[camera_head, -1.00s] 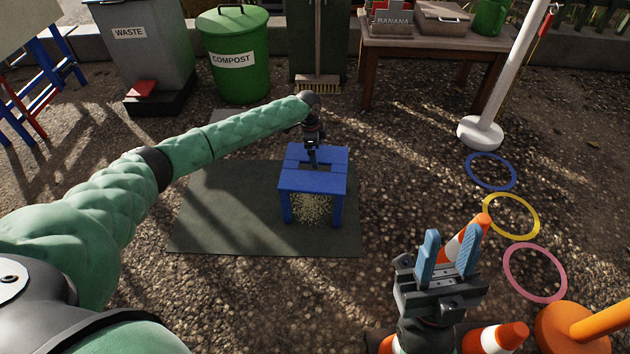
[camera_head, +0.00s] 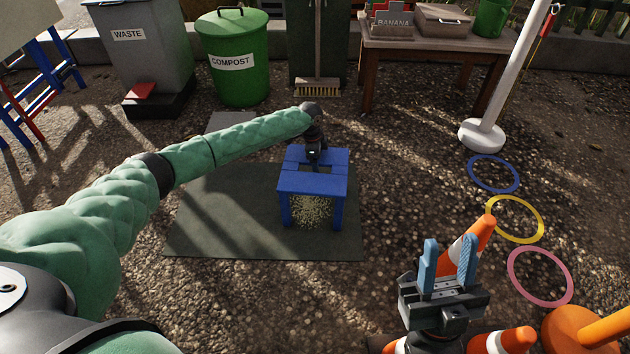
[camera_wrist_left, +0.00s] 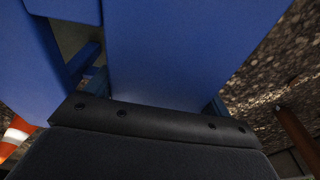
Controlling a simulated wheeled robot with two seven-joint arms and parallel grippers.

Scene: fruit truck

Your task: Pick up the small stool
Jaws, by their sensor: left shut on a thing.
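The small blue stool (camera_head: 313,182) stands upright on a dark mat (camera_head: 210,215) in the head view. Its top has a slot in the middle. In the left wrist view the blue stool top (camera_wrist_left: 190,50) fills most of the picture, right up against the gripper. My right gripper (camera_head: 449,270) is at the lower right, open and empty, its blue fingers apart and pointing up.
Traffic cones (camera_head: 468,246) stand around my right gripper. Blue, yellow and pink rings (camera_head: 540,275) lie on the gravel at right, near a white pole base (camera_head: 482,135). A green compost bin (camera_head: 233,85), a waste bin (camera_head: 150,50) and a wooden table (camera_head: 435,48) stand behind.

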